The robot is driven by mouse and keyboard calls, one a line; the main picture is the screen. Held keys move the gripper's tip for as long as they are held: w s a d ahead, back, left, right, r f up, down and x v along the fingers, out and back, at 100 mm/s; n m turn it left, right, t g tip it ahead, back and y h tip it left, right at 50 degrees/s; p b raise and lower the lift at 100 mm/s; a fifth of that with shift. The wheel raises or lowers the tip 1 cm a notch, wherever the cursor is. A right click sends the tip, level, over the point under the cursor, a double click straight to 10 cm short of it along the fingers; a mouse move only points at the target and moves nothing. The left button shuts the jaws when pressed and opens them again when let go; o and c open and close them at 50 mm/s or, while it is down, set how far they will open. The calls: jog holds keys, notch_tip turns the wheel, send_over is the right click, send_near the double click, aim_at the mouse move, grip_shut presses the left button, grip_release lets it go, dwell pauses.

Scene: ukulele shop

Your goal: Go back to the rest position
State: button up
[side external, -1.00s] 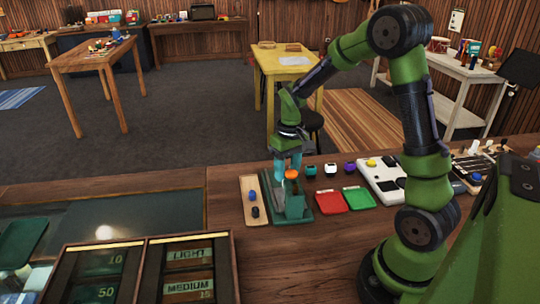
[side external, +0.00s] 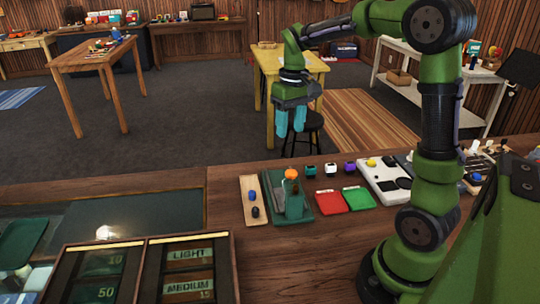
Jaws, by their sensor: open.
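My gripper (side external: 291,121) hangs in the air above the far edge of the wooden counter, fingers pointing down. Its two light-blue fingers are apart, with nothing between them. Below it on the counter stands a dark green device (side external: 292,204) with an orange knob (side external: 291,174) on top, clear of the fingers. My arm is raised, with its elbow near the top of the picture.
A wooden tray (side external: 249,186) with blue and black pegs lies left of the device. Red (side external: 331,201) and green (side external: 358,199) pads, small coloured items and a white panel (side external: 377,186) lie to the right.

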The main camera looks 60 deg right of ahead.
jog(key=s+a+r+t+y, duration=0.1)
jog(key=s+a+r+t, duration=0.2)
jog(key=s+a+t, duration=0.4)
jog(key=s+a, duration=0.4)
jog(key=a, duration=0.4)
jog(key=shift+s+a+r+y, duration=0.2)
jog(key=shift+s+a+y, duration=0.1)
jog(key=shift+s, duration=0.1)
